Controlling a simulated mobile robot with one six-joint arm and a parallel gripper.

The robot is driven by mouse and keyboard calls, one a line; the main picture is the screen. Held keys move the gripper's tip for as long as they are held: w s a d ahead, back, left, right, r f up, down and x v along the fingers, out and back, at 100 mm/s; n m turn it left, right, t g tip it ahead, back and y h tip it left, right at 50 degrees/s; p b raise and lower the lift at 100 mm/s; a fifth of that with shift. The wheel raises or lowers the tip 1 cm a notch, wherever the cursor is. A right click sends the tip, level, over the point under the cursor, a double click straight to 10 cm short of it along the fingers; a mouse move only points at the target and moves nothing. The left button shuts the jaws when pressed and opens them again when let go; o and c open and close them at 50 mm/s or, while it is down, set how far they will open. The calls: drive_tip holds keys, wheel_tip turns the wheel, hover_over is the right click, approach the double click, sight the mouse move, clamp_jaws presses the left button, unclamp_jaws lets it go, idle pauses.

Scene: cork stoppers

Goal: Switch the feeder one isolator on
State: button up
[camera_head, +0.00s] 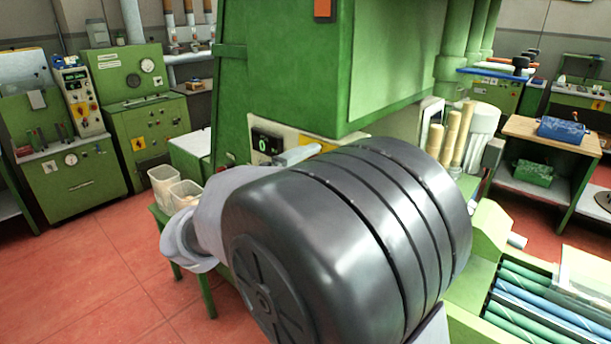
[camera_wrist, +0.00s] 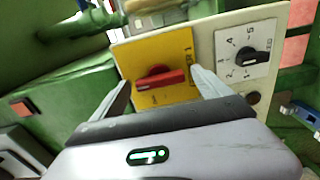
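The feeder one isolator is a red rotary handle (camera_wrist: 160,79) on a yellow plate (camera_wrist: 170,48) in the wrist view. Lettering ending in "ER 1" runs along the plate's right edge, and the handle lies roughly across that line of lettering. My gripper (camera_wrist: 161,84) is open, with one finger on each side of the handle. Gaps show between the fingers and the handle, so nothing is held. In the head view a sliver of the yellow plate (camera_head: 314,141) shows above my arm. The handle is hidden there behind my arm.
A black selector knob (camera_wrist: 254,59) on a white numbered dial sits right of the isolator, close to my right finger. A dark round button (camera_wrist: 253,98) is below it. In the head view, a green machine body (camera_head: 285,65) overhangs the panel, and clear bins (camera_head: 165,184) stand at left.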

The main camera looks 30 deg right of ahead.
drive_tip(key=p+v, duration=0.5)
drive_tip(key=v, duration=1.1)
drive_tip(key=s+d+f+m+g+y+b, duration=0.1)
drive_tip(key=s+d+f+g+y, duration=0.25)
drive_tip(key=s, duration=0.25)
drive_tip(key=s+d+f+m+g+y+b, duration=0.1)
drive_tip(key=s+d+f+m+g+y, duration=0.15)
drive_tip(key=s+d+f+y, duration=0.35)
drive_tip(key=s+a+f+m+t+y+b, duration=0.1)
drive_tip(key=s+a+f+m+y+b, duration=0.15)
drive_tip(key=s+a+y, duration=0.45)
drive_tip(key=a+t, duration=0.1)
drive_tip(key=a+m+t+y, duration=0.1)
drive_tip(key=a+t, duration=0.1)
drive_tip(key=w+a+r+m+t+y, duration=0.1)
drive_tip(key=a, duration=0.1)
drive_tip(key=shift+w+a+t+y, duration=0.1)
drive_tip(key=shift+a+t+y, duration=0.1)
drive_tip(key=shift+t+y, duration=0.1)
